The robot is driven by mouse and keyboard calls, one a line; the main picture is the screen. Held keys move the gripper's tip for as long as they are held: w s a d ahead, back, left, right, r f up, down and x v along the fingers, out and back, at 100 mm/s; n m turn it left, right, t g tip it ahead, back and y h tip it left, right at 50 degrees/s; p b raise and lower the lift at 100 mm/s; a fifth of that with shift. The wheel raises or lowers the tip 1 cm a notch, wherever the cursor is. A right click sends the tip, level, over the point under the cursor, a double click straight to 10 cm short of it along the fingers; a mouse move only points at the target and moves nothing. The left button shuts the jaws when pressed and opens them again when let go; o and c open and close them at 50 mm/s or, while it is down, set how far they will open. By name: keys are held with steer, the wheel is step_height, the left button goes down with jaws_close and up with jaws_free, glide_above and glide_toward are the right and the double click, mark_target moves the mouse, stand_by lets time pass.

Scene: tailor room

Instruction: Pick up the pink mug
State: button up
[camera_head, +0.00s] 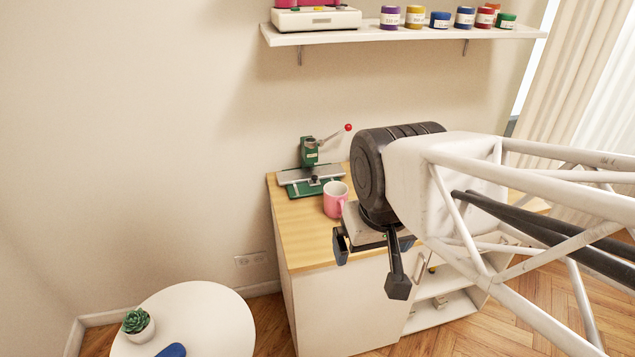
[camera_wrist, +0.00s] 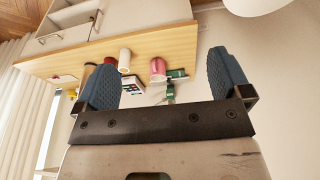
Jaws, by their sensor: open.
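The pink mug (camera_head: 335,200) stands upright on the wooden top of the cabinet (camera_head: 303,238) in the head view, its handle on the right side. My gripper (camera_head: 369,264) is open and empty, in front of the mug and apart from it, over the cabinet's front edge. In the wrist view, which looks upside down, the pink mug (camera_wrist: 158,69) shows beyond and between the two blue-grey fingers of my gripper (camera_wrist: 163,75).
A green press (camera_head: 309,160) with a red-knobbed lever stands just behind the mug. A white cylinder (camera_wrist: 125,59) and a red item (camera_wrist: 110,61) stand nearby on the cabinet. A wall shelf (camera_head: 400,32) holds jars above. A round white table (camera_head: 205,315) is at lower left.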

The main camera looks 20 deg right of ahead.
steer(key=shift+w, duration=0.1)
steer(key=g, duration=0.2)
glide_above(336, 197)
steer(key=s+a, duration=0.2)
steer(key=s, duration=0.6)
step_height(336, 197, down, 9)
steer(key=shift+n+g, duration=0.3)
steer(key=shift+n, duration=0.1)
steer(key=w+d+f, duration=0.1)
steer(key=w+f, duration=0.2)
steer(key=w+d+f, duration=0.1)
steer(key=w+f, duration=0.3)
steer(key=w+d+f, duration=0.1)
steer(key=w+f, duration=0.2)
steer(key=w, duration=0.1)
steer(key=shift+w+d+f, duration=0.1)
steer(key=shift+d+f, duration=0.1)
steer(key=shift+f, duration=0.05)
steer(key=shift+f, duration=0.1)
steer(key=shift+f, duration=1.2)
steer(key=shift+f, duration=0.1)
steer(key=shift+a+f, duration=0.1)
steer(key=shift+f, duration=2.4)
